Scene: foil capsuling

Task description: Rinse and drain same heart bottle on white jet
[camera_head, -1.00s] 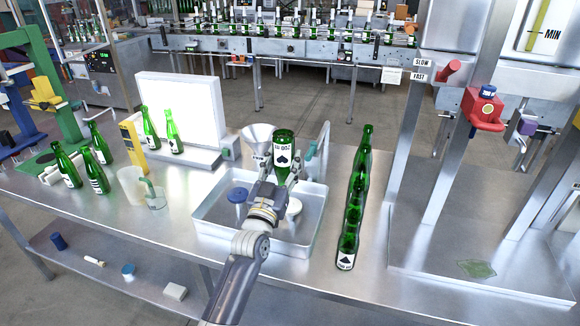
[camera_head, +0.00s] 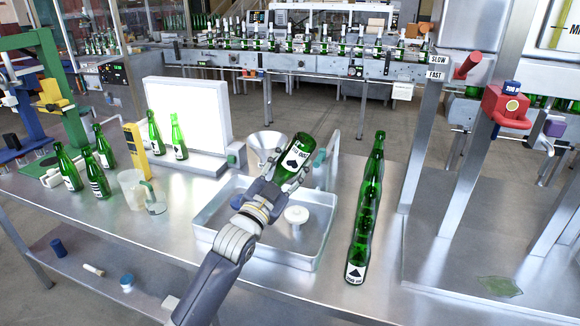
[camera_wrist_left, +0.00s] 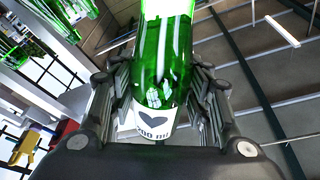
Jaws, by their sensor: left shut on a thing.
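My left gripper (camera_head: 272,187) is shut on a green bottle (camera_head: 290,170) above the shallow metal tray (camera_head: 318,250). The bottle is tilted, its base up to the right and its neck end down, hidden by the gripper. Its white label shows upside-down text and a dark symbol in the head view; in the left wrist view the label on the bottle (camera_wrist_left: 166,50) shows a dark heart above text. The white round jet (camera_head: 296,214) stands in the tray, just right of and below the gripper. The blue jet is hidden behind my arm. My right gripper is out of view.
A funnel (camera_head: 266,143) is behind the tray. Left are a clear jug (camera_head: 132,188), a yellow gauge (camera_head: 135,150) and several bottles. A red-headed machine (camera_head: 505,105) stands at right.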

